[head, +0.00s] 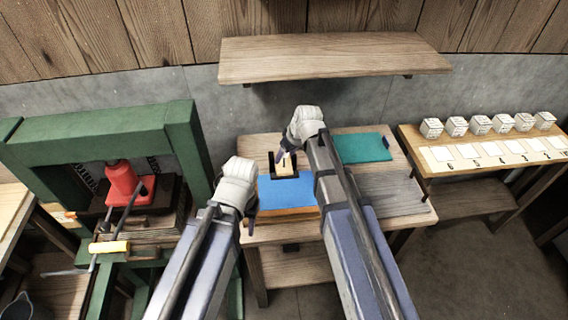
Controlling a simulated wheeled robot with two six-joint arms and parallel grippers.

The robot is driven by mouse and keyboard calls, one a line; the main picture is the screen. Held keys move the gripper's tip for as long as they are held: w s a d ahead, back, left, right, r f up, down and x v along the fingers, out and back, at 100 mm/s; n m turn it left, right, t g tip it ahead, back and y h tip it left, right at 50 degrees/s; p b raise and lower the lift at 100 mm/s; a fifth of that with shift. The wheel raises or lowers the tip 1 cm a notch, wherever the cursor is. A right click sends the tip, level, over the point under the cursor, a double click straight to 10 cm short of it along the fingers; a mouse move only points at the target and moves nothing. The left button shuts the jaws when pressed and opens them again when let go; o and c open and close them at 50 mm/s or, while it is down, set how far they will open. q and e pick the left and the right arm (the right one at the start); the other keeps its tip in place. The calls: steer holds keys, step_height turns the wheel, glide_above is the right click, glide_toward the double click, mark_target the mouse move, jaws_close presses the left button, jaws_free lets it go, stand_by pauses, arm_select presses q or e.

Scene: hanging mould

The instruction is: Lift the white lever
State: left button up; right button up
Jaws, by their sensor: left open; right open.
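My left gripper (251,212) is at the left edge of the blue mat on the middle table, mostly hidden behind its pale wrist. My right gripper (287,156) is over the far part of that table, close to a small black stand (272,162) with a cream block (286,169). Whether it touches them I cannot tell. Both grippers are open. No part is clearly a white lever. A thin bar with a yellowish-cream grip (109,247) sticks out in front of a red jack (122,183) in the green press at left, away from both grippers.
The green press frame (100,130) stands left of the table. The blue mat (284,193) and a teal mat (362,147) lie on the table. A wooden shelf (335,58) hangs above. At right, a bench (440,163) holds several white cubes and cards.

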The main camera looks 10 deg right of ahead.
mark_target(284, 166)
steer(key=shift+b+x, duration=0.85)
steer(key=shift+x, duration=0.65)
arm_select(q)
step_height(284, 166, down, 3)
steer(key=shift+r, duration=0.2)
arm_select(e)
steer(key=shift+r, duration=0.1)
jaws_close()
